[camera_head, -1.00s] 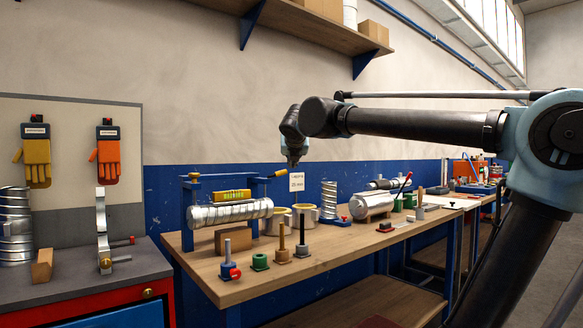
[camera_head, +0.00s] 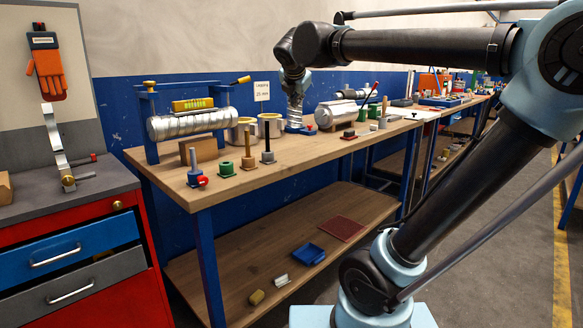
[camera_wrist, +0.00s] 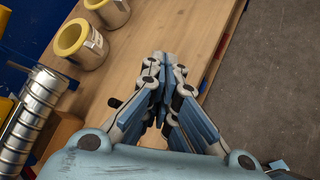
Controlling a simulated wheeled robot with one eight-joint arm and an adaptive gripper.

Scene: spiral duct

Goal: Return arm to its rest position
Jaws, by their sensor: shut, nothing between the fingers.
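My gripper (camera_wrist: 164,68) shows in the wrist view with its fingertips together and nothing between them. It hangs above the wooden workbench top (camera_wrist: 190,30), near the bench's front edge. In the head view my gripper (camera_head: 296,112) is small and points down, in front of the wall and over the bench.
A spiral duct (camera_head: 192,124) rests in a blue stand on the bench. Yellow-rimmed rings (camera_head: 270,125), small posts and a metal cylinder (camera_head: 336,113) stand nearby. A red drawer cabinet (camera_head: 70,250) is at left. The grey floor (camera_head: 480,270) at right is clear.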

